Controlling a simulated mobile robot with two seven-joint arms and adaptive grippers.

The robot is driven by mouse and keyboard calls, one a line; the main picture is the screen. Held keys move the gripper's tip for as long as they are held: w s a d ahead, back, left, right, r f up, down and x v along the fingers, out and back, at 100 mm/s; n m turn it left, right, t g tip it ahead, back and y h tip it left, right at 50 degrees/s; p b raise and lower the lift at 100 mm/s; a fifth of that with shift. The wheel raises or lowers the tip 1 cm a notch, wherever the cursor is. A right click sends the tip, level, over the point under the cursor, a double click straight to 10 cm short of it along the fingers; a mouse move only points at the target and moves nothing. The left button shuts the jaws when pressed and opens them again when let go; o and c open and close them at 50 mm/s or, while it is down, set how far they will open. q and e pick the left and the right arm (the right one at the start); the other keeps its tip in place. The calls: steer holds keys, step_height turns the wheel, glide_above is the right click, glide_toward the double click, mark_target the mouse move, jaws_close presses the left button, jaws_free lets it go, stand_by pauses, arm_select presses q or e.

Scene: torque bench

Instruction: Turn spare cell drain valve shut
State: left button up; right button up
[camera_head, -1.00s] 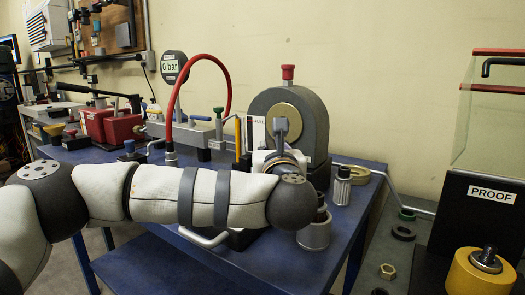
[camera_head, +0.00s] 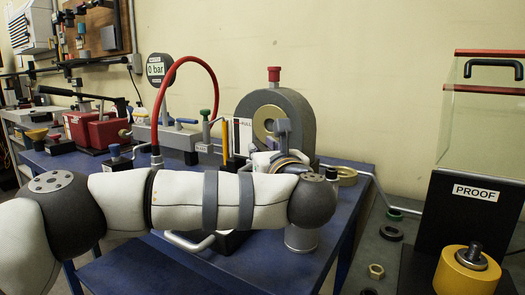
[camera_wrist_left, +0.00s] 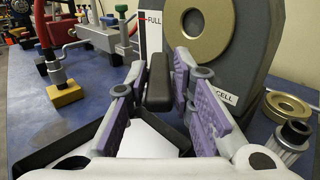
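A thick grey drum (camera_head: 302,122) with a brass disc stands at the back of the blue bench. In the left wrist view the drum (camera_wrist_left: 252,50) carries a label ending in CELL. My left gripper (camera_wrist_left: 160,72) is in front of it, its purple-padded fingers on either side of a dark upright handle (camera_wrist_left: 160,88). I cannot tell whether the fingers press on the handle, nor whether it is the drain valve's. In the head view my left gripper (camera_head: 281,148) is partly hidden by my forearm. My right gripper is not in view.
A gauge (camera_head: 158,69) reads 0 bar beside a red hose (camera_head: 212,73). A FULL indicator panel (camera_head: 241,134) stands left of the drum. A PROOF stand (camera_head: 478,215) is at far right.

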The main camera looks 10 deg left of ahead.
arm_select(q)
steer(key=shift+o, duration=0.6)
steer(key=v, duration=1.2)
